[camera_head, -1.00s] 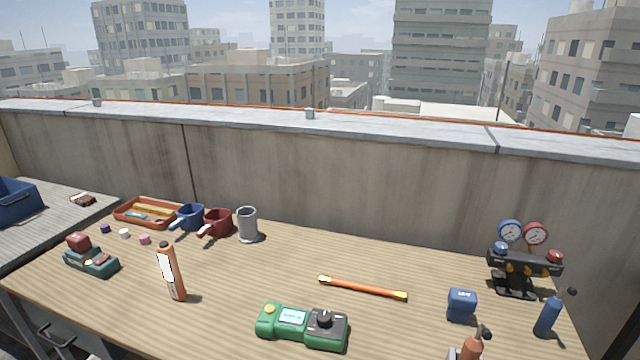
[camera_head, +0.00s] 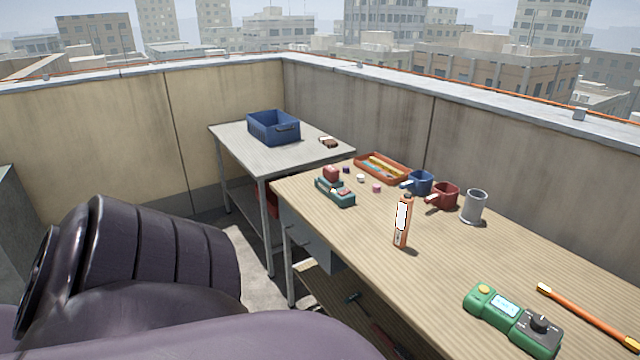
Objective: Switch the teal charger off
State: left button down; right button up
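The teal charger (camera_head: 335,191) sits on the left end of the wooden workbench (camera_head: 440,285). A red block-like piece (camera_head: 331,174) stands in its back end, and a small red part (camera_head: 344,191) shows on its top near the front. I cannot tell from this distance whether that part is a switch or how it is set. Neither of my grippers is in view. A dark purple part of my own body fills the lower left.
An orange canister (camera_head: 401,224), a grey mug (camera_head: 473,206), a red mug (camera_head: 443,195) and a blue mug (camera_head: 418,182) stand right of the charger. An orange tray (camera_head: 371,172) lies behind it. A side table (camera_head: 240,141) holds a blue crate (camera_head: 262,130). A green meter (camera_head: 490,312) lies at front right.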

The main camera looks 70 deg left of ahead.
aim_at(347, 191)
jog(key=k+u, duration=0.15)
jog(key=u, duration=0.3)
jog(key=k+u, duration=0.1)
jog(key=u, duration=0.35)
jog(key=l+u, duration=0.1)
jog(key=u, duration=1.2)
jog(key=i+l, duration=0.15)
jog(key=l, duration=0.25)
jog(key=i+l, duration=0.2)
jog(key=l, duration=0.2)
jog(key=k, duration=0.5)
jog(key=i+j+z, duration=0.1)
jog(key=i+j, duration=1.05)
